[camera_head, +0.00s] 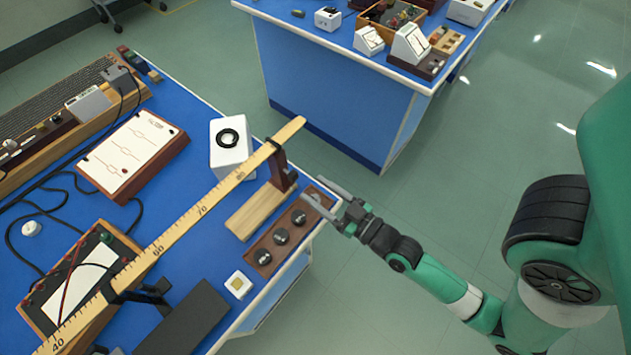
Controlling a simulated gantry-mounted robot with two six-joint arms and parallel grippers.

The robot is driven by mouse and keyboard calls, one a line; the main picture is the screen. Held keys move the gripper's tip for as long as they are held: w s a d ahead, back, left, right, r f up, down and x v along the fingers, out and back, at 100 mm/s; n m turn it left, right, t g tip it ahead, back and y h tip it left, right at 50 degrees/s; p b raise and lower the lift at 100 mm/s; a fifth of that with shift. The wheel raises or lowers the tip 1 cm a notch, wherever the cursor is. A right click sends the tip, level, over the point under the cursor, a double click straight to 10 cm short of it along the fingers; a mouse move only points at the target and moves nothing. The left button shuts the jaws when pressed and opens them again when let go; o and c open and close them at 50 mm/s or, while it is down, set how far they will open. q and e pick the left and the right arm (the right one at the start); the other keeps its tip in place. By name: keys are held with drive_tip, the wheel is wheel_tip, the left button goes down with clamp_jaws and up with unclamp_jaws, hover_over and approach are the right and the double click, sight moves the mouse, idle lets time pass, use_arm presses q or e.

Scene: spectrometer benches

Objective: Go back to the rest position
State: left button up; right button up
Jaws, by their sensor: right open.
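My right gripper (335,203) is at the end of my green arm, which comes in from the right. It is open and empty, and its fingers point left over the right edge of the near blue bench (205,200). It is just beside the wooden block with round dark knobs (282,236); I cannot tell whether it touches the block. My left gripper does not show.
A long wooden ruler (200,206) on stands crosses the bench. A white box with a black ring (230,148), a circuit board (133,157) and a meter (78,276) lie around it. Another bench (330,95) stands behind. The green floor (480,170) at right is clear.

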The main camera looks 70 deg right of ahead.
drive_tip(key=shift+s+a, duration=0.25)
drive_tip(key=shift+s, duration=0.3)
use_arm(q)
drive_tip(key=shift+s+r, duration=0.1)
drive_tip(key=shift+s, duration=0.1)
use_arm(e)
drive_tip(key=shift+w, duration=0.1)
drive_tip(key=shift+w+d, duration=0.1)
